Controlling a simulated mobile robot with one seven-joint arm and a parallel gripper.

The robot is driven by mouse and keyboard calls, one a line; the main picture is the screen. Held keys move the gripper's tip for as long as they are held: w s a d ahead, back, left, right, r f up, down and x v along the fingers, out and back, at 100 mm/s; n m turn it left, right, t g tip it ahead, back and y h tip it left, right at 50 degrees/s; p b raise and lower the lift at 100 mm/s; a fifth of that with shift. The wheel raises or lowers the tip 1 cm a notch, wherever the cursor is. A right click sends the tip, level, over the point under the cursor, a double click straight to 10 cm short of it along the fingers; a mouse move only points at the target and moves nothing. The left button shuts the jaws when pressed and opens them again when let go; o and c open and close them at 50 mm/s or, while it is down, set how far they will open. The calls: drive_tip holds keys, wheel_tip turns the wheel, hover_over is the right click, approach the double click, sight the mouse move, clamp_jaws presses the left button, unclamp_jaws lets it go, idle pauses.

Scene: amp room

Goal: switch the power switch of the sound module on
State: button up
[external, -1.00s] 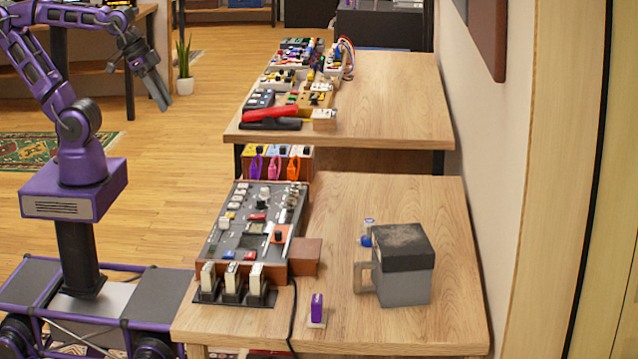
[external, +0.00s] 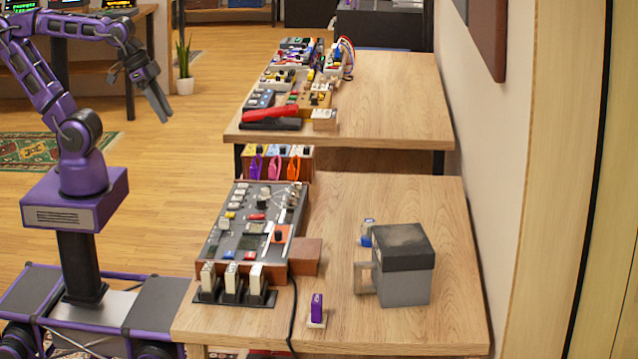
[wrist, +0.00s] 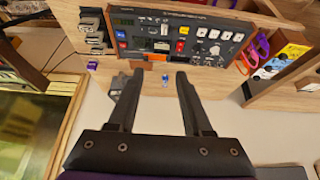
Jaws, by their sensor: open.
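The sound module appears to be the dark grey panel (external: 232,240) with knobs, buttons and a reddish-brown case on the near table. It also shows in the wrist view (wrist: 140,33), beyond my fingers. It carries white, red, blue and yellow controls and an orange patch with a black knob (external: 279,236). I cannot tell which control is the power switch or how it is set. My gripper (external: 161,103) is open and empty, in the air left of the tables, apart from the module. In the wrist view, my gripper (wrist: 155,75) has its two fingers spread.
Three white-topped pedals (external: 231,284) stand at the module's front edge. A grey mug-like block (external: 404,280), a small bottle (external: 366,233) and a purple upright piece (external: 316,307) share the near table (external: 380,330). A far table (external: 400,105) holds more devices.

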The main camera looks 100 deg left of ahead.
wheel_tip(320, 180, down, 6)
drive_tip(key=b, duration=0.6)
